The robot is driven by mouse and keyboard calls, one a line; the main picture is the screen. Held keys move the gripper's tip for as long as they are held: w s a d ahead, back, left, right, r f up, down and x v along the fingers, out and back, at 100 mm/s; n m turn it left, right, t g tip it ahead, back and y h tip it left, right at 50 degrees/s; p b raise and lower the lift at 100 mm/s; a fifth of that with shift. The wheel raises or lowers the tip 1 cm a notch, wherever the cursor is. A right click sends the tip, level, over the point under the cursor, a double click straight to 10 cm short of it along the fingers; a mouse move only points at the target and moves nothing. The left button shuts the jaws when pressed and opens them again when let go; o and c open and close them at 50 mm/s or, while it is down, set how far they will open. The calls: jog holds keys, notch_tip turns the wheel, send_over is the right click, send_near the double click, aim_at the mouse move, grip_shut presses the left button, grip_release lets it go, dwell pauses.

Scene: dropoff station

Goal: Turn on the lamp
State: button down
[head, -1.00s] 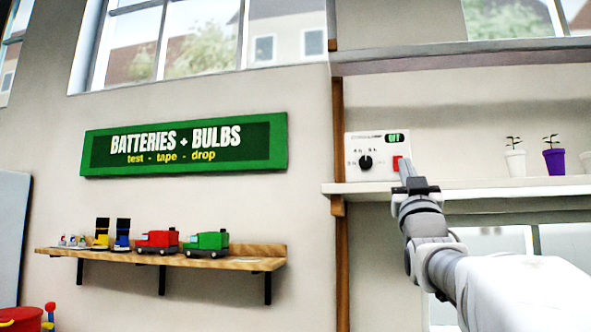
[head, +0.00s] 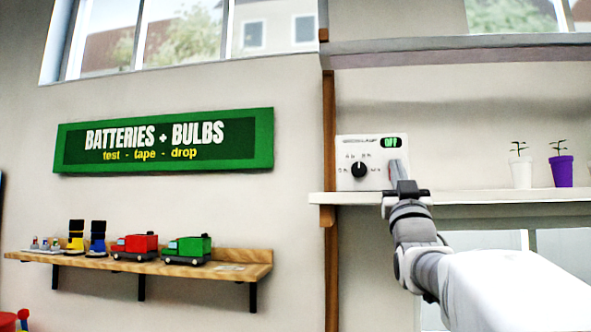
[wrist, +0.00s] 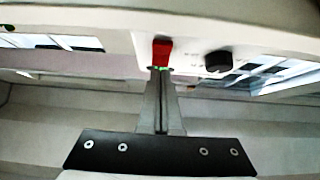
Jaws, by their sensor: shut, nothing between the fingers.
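A white control box (head: 345,182) stands on the right-hand shelf in the head view. It has a black knob (head: 359,170) and a small green display (head: 390,142) that reads OFF. A red switch (wrist: 162,50) shows in the wrist view, with the knob (wrist: 218,60) to its right. My gripper (head: 396,165) is shut and empty, in front of the box's right side, and hides the red switch in the head view. In the wrist view its fingertips (wrist: 160,73) are right at the red switch; I cannot tell whether they touch. No lamp is recognisable.
The shelf (head: 450,197) also bears a white pot (head: 521,174) and a purple pot (head: 562,172) with seedlings, right of my gripper. A wooden post (head: 329,120) stands left of the box. A wooden shelf (head: 255,268) with toy trucks and boots is at left.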

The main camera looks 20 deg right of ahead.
dwell(0.4)
jog(key=shift+w+r, duration=0.1)
jog(key=shift+r, duration=0.05)
jog(key=shift+w+d+r+g+p, duration=0.1)
jog(key=shift+g+p, duration=0.25)
jog(key=shift+g, duration=0.05)
jog(key=shift+y, duration=0.3)
jog(key=shift+w, duration=0.1)
